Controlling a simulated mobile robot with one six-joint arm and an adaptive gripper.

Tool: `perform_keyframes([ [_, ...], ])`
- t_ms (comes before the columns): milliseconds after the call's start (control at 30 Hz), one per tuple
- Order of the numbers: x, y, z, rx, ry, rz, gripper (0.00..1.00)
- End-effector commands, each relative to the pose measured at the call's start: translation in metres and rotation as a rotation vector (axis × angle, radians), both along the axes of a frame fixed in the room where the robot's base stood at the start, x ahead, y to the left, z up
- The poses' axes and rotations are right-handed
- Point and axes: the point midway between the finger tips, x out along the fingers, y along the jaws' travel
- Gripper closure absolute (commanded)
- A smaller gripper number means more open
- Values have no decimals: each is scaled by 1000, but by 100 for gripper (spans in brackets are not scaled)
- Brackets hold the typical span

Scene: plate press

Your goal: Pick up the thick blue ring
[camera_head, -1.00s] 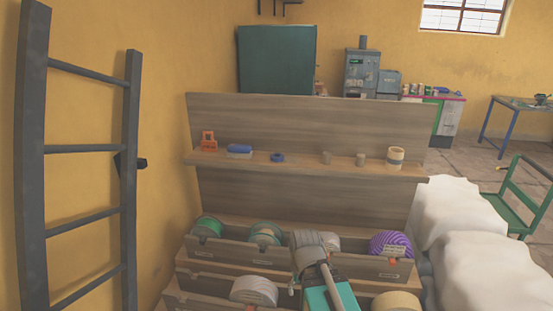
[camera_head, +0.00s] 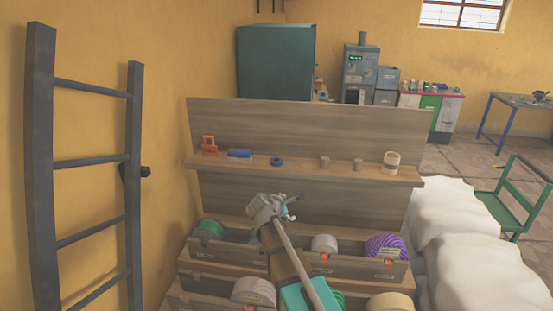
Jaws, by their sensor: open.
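The thick blue ring (camera_head: 276,161) lies on the narrow wooden shelf (camera_head: 300,170), near its middle. A blue item on a grey base (camera_head: 239,155) lies to its left, and a small brownish cylinder (camera_head: 324,162) stands to its right. My gripper (camera_head: 290,204) is below and in front of the shelf, a little right of the ring and apart from it. Its fingers are open and nothing shows between them. The arm reaches up from the bottom of the view and hides part of the bins.
An orange item (camera_head: 209,146) stands at the shelf's left end. Another small cylinder (camera_head: 357,165) and a tan roll (camera_head: 391,162) stand to the right. Bins below hold a green spool (camera_head: 211,228) and a purple roll (camera_head: 385,246). A ladder (camera_head: 42,160) stands left.

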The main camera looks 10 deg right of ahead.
Motion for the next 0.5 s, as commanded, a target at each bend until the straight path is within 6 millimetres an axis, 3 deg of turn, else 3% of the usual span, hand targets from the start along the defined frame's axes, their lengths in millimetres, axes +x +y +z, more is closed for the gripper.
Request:
perform_keyframes([
  [33, 20, 10, 17, -99, 12, 79, 0],
  [200, 61, 39, 56, -433, 63, 309, 0],
  [500, 94, 74, 90, -778, 125, 502, 0],
])
